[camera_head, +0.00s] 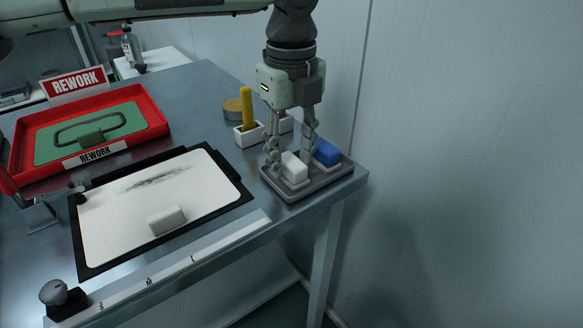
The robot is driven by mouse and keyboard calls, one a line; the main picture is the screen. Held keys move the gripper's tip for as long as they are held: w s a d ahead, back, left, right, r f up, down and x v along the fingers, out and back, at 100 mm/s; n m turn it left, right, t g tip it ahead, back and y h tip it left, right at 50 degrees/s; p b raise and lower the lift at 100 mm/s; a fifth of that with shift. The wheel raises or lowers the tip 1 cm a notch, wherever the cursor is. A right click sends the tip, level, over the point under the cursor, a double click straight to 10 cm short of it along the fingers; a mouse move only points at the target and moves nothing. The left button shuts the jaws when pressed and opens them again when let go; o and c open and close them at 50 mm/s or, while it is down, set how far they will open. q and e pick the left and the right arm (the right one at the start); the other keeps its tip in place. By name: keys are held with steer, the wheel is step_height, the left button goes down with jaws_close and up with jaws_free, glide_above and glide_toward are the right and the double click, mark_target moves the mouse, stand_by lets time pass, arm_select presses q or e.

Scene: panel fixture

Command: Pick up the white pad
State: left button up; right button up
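A white pad (294,168) sits in a grey tray (290,195) at the table's right corner, beside a blue pad (327,153). My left gripper (291,160) points down over the tray. Its fingers are apart, one on the left of the white pad and one at its far right side, by the blue pad. It looks open; I cannot tell whether a fingertip touches the pad. A second white block (166,219) lies on the white board (120,225). My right gripper is not in view.
A yellow-handled tool (247,105) stands in a white holder (248,136) behind the tray. A red rework tray (158,118) is at the back left. A dark knob (54,292) is at the front left. A wall rises at the right.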

mark_target(284, 162)
arm_select(q)
jaws_close()
steer(key=shift+r, duration=0.6)
steer(key=r, duration=0.1)
steer(key=a+r+b, duration=0.1)
steer(key=r, duration=0.1)
steer(key=shift+s+a+r, duration=0.15)
steer(key=shift+s+r, duration=0.05)
steer(key=shift+r, duration=0.05)
steer(key=s+a+r+b, duration=0.1)
steer(key=s+a+r, duration=0.3)
steer(key=a, duration=0.5)
step_height(284, 162, up, 2)
steer(key=shift+a+r, duration=0.15)
steer(key=shift+a, duration=0.15)
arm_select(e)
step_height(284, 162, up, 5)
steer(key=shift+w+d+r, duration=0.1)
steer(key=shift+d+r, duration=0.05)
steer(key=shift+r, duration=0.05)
